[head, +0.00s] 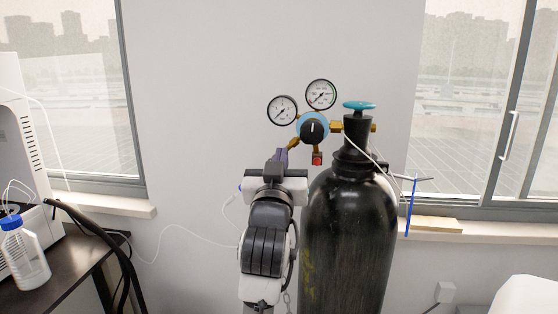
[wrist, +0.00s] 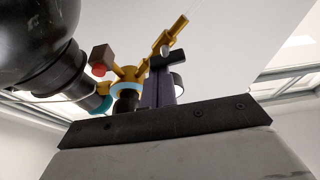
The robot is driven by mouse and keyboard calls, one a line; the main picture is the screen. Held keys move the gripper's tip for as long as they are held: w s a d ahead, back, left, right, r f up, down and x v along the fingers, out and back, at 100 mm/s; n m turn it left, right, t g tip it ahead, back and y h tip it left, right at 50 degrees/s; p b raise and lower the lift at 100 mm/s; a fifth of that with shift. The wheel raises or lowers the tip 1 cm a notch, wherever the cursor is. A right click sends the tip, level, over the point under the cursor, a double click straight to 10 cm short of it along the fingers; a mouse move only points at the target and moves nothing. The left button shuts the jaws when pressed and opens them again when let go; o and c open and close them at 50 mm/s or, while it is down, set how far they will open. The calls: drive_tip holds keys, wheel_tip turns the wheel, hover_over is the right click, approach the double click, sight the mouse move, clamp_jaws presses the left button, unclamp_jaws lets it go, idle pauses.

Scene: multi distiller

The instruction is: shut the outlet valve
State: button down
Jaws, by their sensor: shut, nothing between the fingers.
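The regulator (head: 313,129) sits beside the neck of a black gas cylinder (head: 345,235), with two round gauges above it and a black knob in a light-blue ring. Its brass outlet branch (head: 294,144) slants down left towards my gripper (head: 281,156). In the wrist view the brass branch (wrist: 176,34) rises behind the purple fingers of my gripper (wrist: 160,80), which are together with nothing held. A dark crosspiece (wrist: 166,60) shows at the fingertips, likely the outlet valve's handle. I cannot tell whether the fingers touch it or how it is turned.
A teal handwheel (head: 359,105) tops the cylinder. A small red-faced fitting (head: 317,158) hangs below the regulator. The cylinder stands close to the right of my arm. A dark bench (head: 60,268) with a blue-capped bottle (head: 25,255) is at left. Wall space left of my gripper is clear.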

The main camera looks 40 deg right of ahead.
drive_tip(key=shift+s+d+f+m+g+h+b, duration=0.1)
drive_tip(key=shift+f+m+g+h+b, duration=0.45)
drive_tip(key=shift+m, duration=1.35)
drive_tip(key=shift+d+r+m+g+h+b, duration=0.1)
drive_tip(key=shift+m+g+h, duration=0.1)
drive_tip(key=shift+m+g, duration=1.25)
drive_tip(key=shift+s+f+m+g+h+b, duration=0.1)
drive_tip(key=shift+f+m+g+h+b, duration=0.2)
drive_tip(key=shift+m, duration=2.05)
drive_tip(key=shift+r, duration=0.1)
